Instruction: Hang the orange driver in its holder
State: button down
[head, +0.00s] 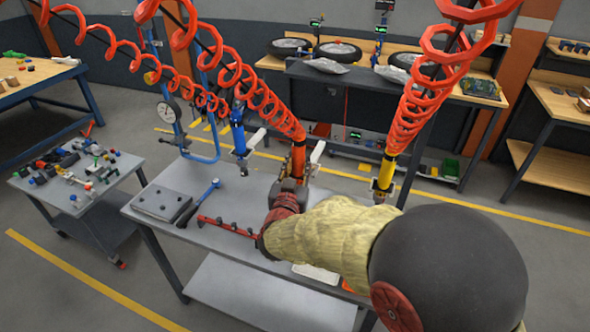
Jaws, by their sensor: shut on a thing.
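The orange driver (298,158) hangs upright at the end of a red coiled hose in the head view. My gripper (292,186) is shut on its lower part, above the grey bench. The driver's tip is hidden by my gripper and arm. A pale holder bracket (317,156) stands just right of the orange driver. The two look apart by a small gap, but I cannot tell their depth.
A blue driver (238,138) hangs to the left and a yellow driver (386,173) to the right. Red hoses hang overhead.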

jog(key=shift+w+d+f, duration=0.2)
jog(key=shift+w, duration=0.2)
jog(key=w+d+b, duration=0.1)
jog(key=w+d, duration=0.1)
jog(key=w, duration=0.4)
jog(key=shift+w+d, duration=0.15)
jog(key=shift+w, duration=0.1)
jog(key=shift+s+b, duration=0.25)
jog(key=shift+b, duration=0.05)
dwell(0.4)
dwell(0.6)
jog(key=shift+f+b, duration=0.9)
jog(key=shift+f, duration=0.4)
dwell(2.0)
jog(key=c, duration=1.6)
grip_release()
jog(key=shift+c, duration=0.2)
jog(key=shift+o, duration=0.7)
jog(key=shift+o, duration=0.6)
